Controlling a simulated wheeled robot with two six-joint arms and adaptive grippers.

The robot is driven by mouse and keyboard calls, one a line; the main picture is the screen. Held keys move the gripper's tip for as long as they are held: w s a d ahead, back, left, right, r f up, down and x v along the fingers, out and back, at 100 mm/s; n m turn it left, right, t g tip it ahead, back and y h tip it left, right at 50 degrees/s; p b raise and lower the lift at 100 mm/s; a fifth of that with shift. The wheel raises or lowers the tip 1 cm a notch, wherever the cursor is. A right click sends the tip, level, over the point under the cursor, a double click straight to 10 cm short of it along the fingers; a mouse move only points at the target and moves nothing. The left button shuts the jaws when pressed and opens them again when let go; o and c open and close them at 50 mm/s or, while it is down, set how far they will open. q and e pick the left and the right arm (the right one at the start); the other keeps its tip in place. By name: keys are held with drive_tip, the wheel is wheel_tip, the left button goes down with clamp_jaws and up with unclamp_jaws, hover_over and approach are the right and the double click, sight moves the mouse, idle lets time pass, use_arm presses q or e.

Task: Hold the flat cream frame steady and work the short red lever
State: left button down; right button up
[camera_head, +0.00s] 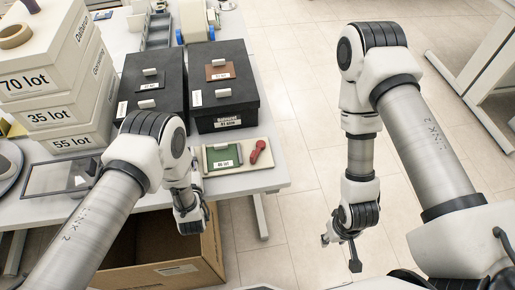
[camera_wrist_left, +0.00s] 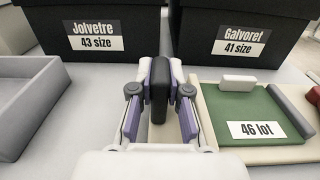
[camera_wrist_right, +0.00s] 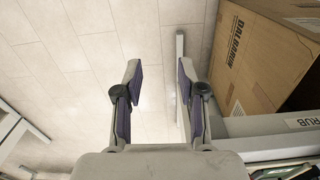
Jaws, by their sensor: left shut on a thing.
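The flat cream frame (camera_head: 222,171) lies on the table near its front edge, with a green panel (camera_head: 224,157) labelled "46 lot" in it. The short red lever (camera_head: 257,151) is on its right side; only its edge shows in the left wrist view (camera_wrist_left: 311,87). I cannot tell whether that block is joined to the frame. My right gripper (camera_wrist_right: 161,88) is open and empty, over the floor to the right of the table, away from the lever.
Two black shoe boxes (camera_head: 224,112) stand behind the frame. Stacked white lot boxes (camera_head: 55,112) and a grey tray (camera_head: 42,190) are to the left. An open cardboard box (camera_head: 175,270) sits below the table's front edge. Floor around my right gripper is clear.

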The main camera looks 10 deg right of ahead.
drive_tip(key=w+f+m, duration=0.1)
drive_tip(key=w, duration=0.9)
drive_tip(key=m+g+y, duration=0.1)
drive_tip(key=m+g, duration=0.2)
drive_tip(key=m, duration=0.1)
approach(254, 152)
drive_tip(key=s+d+f, duration=0.1)
drive_tip(key=d+f, duration=0.1)
drive_tip(key=s+d+f, duration=0.1)
drive_tip(key=d+f, duration=0.1)
drive_tip(key=d, duration=0.1)
drive_tip(key=s+d+f, duration=0.1)
drive_tip(key=d+f, duration=0.1)
drive_tip(key=f, duration=0.1)
drive_tip(key=shift+d+f, duration=0.1)
drive_tip(key=shift+d, duration=0.05)
drive_tip(key=w+a+r+y, duration=0.1)
drive_tip(key=w+a+r, duration=0.3)
drive_tip(key=a+r, duration=0.3)
drive_tip(key=shift+m+g, duration=0.4)
drive_tip(key=x, duration=1)
drive_tip(key=shift+s+d+f, duration=0.15)
drive_tip(key=shift+s+f, duration=0.1)
drive_tip(key=shift+s, duration=0.05)
clamp_jaws()
